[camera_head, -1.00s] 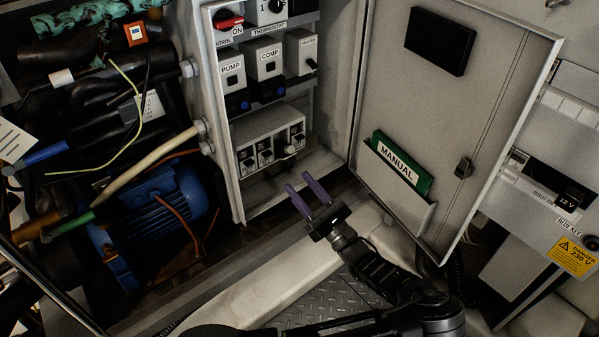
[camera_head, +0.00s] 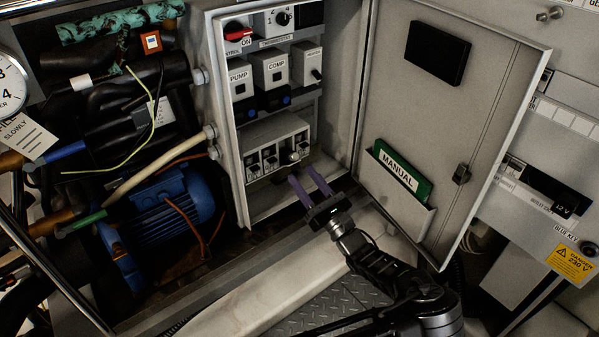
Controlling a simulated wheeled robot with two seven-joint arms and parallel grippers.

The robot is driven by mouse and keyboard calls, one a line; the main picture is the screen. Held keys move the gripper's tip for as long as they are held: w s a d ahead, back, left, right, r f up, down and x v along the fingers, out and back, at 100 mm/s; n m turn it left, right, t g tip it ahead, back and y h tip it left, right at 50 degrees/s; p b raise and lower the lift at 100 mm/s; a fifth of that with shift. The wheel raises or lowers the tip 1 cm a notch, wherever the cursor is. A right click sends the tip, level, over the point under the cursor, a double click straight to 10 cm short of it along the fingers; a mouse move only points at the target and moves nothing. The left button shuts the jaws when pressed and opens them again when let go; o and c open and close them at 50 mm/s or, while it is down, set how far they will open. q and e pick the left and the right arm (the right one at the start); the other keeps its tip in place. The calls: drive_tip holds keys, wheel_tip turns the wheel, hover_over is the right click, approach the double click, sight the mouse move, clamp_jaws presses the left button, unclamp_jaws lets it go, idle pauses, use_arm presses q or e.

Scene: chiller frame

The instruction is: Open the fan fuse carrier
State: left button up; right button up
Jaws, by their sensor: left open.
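The fuse block (camera_head: 276,139) is a pale box low in the open cabinet, with a row of several dark fuse carriers (camera_head: 269,163) along its front. Their labels are too small to read, so I cannot tell which is the fan one. A small grey rounded knob (camera_head: 293,157) sticks out at the right part of the row. My left gripper (camera_head: 302,174) is open, with two purple fingers pointing up toward the block. Its fingertips are just below the knob in the picture, and nothing is between them. Contact with the block is not visible. My right gripper is not in view.
PUMP (camera_head: 239,78) and COMP (camera_head: 275,69) modules and a red switch (camera_head: 239,27) sit above the block. The open cabinet door (camera_head: 455,110), with a green manual (camera_head: 401,172) in its pocket, stands to the right. A blue motor (camera_head: 165,210) lies left.

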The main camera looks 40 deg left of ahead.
use_arm(q)
drive_tip(key=x, duration=0.2)
drive_tip(key=shift+w+a+r, duration=0.15)
drive_tip(key=shift+a+r, duration=0.05)
drive_tip(key=shift+a, duration=0.05)
clamp_jaws()
idle(0.3)
